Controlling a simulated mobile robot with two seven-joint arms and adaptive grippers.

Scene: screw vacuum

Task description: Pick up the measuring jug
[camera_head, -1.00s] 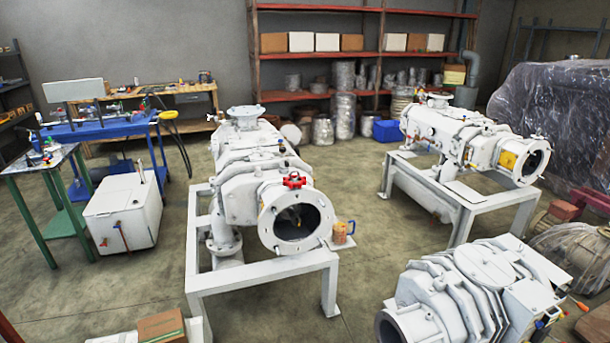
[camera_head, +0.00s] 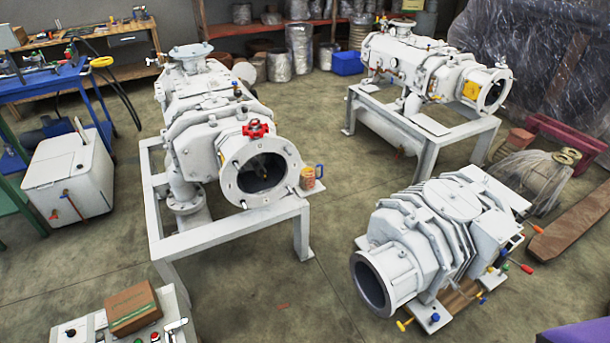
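A small orange-amber vessel with a blue handle (camera_head: 308,178), which looks like the measuring jug, stands upright at the front right corner of the left white pump's stand (camera_head: 228,222). It is just right of the pump's round open flange (camera_head: 232,178), with its handle on the right side. It is too small to make out any markings. Neither of my grippers is in view.
A white pump (camera_head: 440,235) sits low at the right, with several screwdrivers around it. A cardboard box (camera_head: 132,308) rests on a control box at the bottom left. Another pump (camera_head: 425,68) stands behind. Bare floor lies between the pumps.

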